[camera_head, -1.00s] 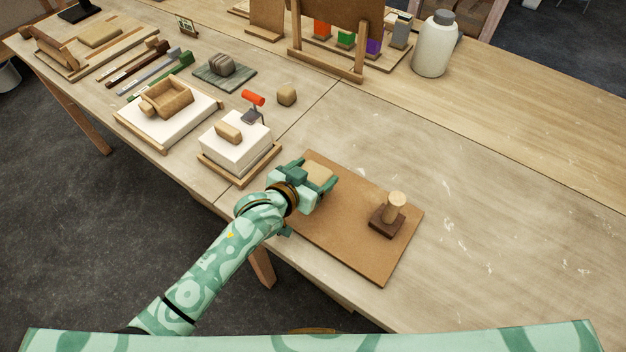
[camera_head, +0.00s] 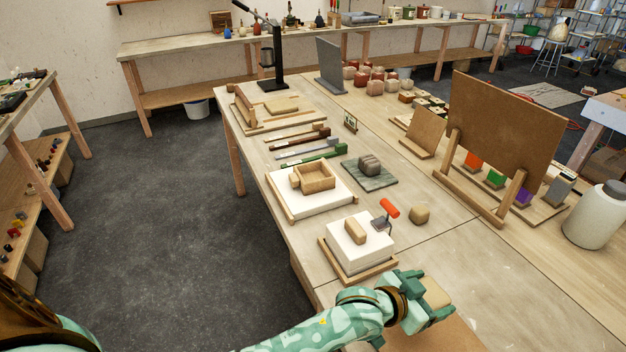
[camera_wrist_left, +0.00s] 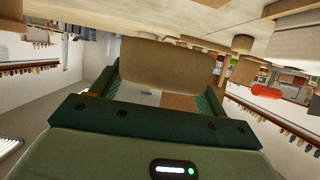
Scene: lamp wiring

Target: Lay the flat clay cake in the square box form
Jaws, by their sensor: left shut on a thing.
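My left gripper (camera_head: 428,300) is shut on the flat tan clay cake (camera_head: 437,293), near the lower right of the head view. In the left wrist view the cake (camera_wrist_left: 165,66) spans the space between the green fingers. The square box form (camera_head: 314,177) is a wooden, open-topped box, up and to the left of my gripper. It sits on a white slab (camera_head: 325,199), well apart from the cake. Its inside looks empty. My right gripper is not in view.
A white block (camera_head: 358,252) with a tan clay piece (camera_head: 355,231) on it stands between my gripper and the form. A red-handled tool (camera_head: 389,210) and a clay lump (camera_head: 419,214) are close by. A brown board (camera_head: 440,338) lies below my gripper.

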